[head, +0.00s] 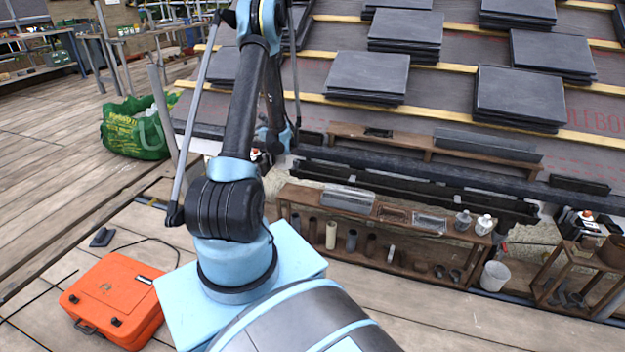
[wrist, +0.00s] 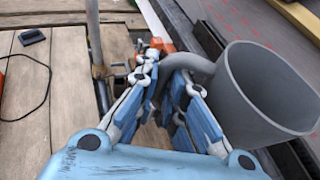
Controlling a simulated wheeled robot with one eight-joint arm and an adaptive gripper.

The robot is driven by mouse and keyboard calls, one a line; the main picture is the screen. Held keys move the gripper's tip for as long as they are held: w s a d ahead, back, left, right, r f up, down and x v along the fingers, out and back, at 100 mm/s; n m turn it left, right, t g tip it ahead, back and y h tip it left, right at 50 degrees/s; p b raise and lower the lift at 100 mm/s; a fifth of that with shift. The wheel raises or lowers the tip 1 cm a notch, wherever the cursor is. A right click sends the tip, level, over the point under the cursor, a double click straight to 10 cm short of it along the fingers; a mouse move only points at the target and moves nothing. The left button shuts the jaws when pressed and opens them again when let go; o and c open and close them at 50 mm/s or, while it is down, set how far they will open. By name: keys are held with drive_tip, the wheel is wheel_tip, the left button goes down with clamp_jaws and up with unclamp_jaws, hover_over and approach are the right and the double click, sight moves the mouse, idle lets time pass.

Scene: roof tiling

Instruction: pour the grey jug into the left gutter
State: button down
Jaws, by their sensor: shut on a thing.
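The grey jug (wrist: 268,92) fills the right side of the wrist view, its round mouth facing the camera. Its inside looks plain grey, and I cannot see any contents. My gripper (wrist: 168,72) is shut on the jug's curved handle, with the jug body to the right of the fingers. In the head view the gripper and jug are mostly hidden behind my arm. A long black gutter (head: 420,192) runs along the roof's lower edge in the head view. Its left end is near my arm; I cannot tell where the left gutter ends.
A wooden shelf rack (head: 345,262) with bottles and pipe pieces stands before the eaves. Slate stacks (head: 520,95) lie on the roof battens.

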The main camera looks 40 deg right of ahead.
drive_tip(key=s+d+f, duration=0.4)
drive_tip(key=s+d, duration=0.3)
drive_tip(key=s+d+f+h, duration=0.1)
drive_tip(key=s+d+f, duration=0.4)
drive_tip(key=s+d, duration=0.2)
drive_tip(key=s+d+f+m, duration=0.1)
drive_tip(key=s+d+f, duration=0.4)
drive_tip(key=s+d, duration=0.2)
drive_tip(key=shift+s+d+h, duration=0.3)
drive_tip(key=shift+s+d, duration=0.1)
drive_tip(key=shift+d, duration=0.8)
drive_tip(key=shift+w+f, duration=0.15)
drive_tip(key=shift+f, duration=0.05)
